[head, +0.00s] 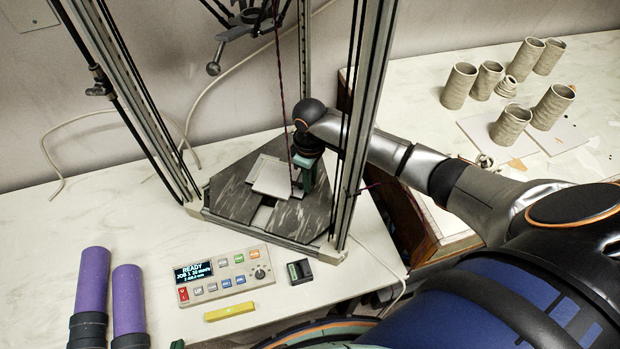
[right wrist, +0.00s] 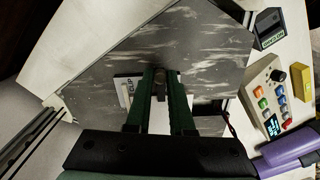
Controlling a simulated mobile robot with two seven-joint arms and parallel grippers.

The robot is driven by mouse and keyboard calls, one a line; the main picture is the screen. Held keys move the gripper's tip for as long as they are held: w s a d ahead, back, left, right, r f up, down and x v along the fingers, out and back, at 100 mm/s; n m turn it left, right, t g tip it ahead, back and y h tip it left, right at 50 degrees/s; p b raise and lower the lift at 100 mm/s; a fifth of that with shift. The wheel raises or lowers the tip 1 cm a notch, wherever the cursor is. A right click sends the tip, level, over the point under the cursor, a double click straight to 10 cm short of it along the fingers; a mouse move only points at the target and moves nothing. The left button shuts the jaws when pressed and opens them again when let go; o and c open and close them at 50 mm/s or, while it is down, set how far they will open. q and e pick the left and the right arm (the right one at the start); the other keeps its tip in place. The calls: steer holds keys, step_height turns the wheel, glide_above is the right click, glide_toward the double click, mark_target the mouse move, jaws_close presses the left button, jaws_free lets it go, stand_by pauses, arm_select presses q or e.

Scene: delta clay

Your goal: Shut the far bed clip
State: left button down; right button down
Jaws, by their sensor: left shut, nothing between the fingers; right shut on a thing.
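My right gripper (head: 306,182) reaches inside the printer frame, low over the dark marbled bed (head: 310,218). In the right wrist view its green fingers (right wrist: 160,82) are closed on a small grey-brown piece, which looks like the far bed clip's lever (right wrist: 160,76). The gripper body hides the lower part of the clip. A pale square plate (head: 272,176) lies on the bed, left of the gripper. Only a green tip of my left gripper (head: 178,344) shows at the bottom edge, shut and empty.
Frame uprights (head: 362,130) stand close to my right arm. A control panel (head: 225,277), a yellow block (head: 229,311) and a dark box (head: 300,271) sit in front. Purple cylinders (head: 92,280) stand at left. Several clay cups (head: 459,86) stand on the right table.

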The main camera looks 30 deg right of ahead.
steer(key=shift+r, duration=0.1)
steer(key=c, duration=0.8)
jaws_free()
step_height(320, 180, up, 12)
steer(key=shift+r, duration=0.25)
steer(key=shift+f, duration=0.1)
